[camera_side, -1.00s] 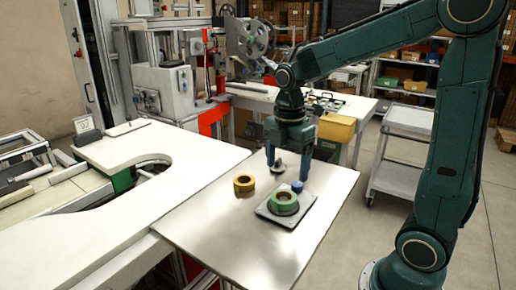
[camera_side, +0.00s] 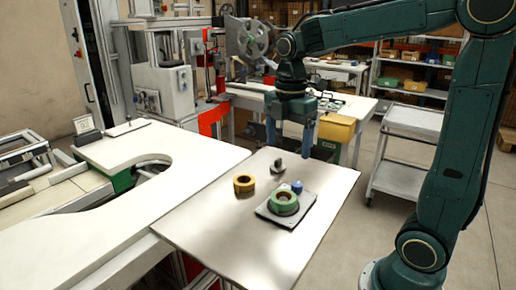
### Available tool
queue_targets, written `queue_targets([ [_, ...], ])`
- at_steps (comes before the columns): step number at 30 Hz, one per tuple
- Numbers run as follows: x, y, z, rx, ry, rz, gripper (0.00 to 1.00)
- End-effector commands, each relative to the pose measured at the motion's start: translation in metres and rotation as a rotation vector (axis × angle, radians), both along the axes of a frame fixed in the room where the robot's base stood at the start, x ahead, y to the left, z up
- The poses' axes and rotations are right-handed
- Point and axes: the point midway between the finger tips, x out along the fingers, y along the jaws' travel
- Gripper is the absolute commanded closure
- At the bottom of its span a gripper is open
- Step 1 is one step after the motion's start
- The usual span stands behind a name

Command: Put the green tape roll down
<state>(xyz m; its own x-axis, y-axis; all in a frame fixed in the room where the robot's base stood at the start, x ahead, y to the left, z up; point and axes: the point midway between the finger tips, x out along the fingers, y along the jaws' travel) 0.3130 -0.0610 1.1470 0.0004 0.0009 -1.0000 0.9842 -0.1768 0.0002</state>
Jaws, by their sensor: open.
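The green tape roll (camera_side: 283,202) lies flat on a grey square plate (camera_side: 301,217) on the metal table. My gripper (camera_side: 289,149) is open and empty, raised above and behind the roll and apart from it. Its two blue fingers point down, with clear space between them.
A yellow tape roll (camera_side: 244,184) lies on the metal table (camera_side: 210,232) left of the plate. A small blue item (camera_side: 297,187) is at the plate's back edge. A grey stand-like piece (camera_side: 277,168) stands behind. The table's front is clear.

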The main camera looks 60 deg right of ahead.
Motion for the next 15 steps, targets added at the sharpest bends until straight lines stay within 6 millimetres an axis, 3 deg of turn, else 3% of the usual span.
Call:
queue_targets([
  [8,-0.004,0.003,0.002,-0.002,-0.013,-0.035,0.20],
  [15,-0.024,0.015,0.009,-0.004,-0.084,-0.226,0.20],
])
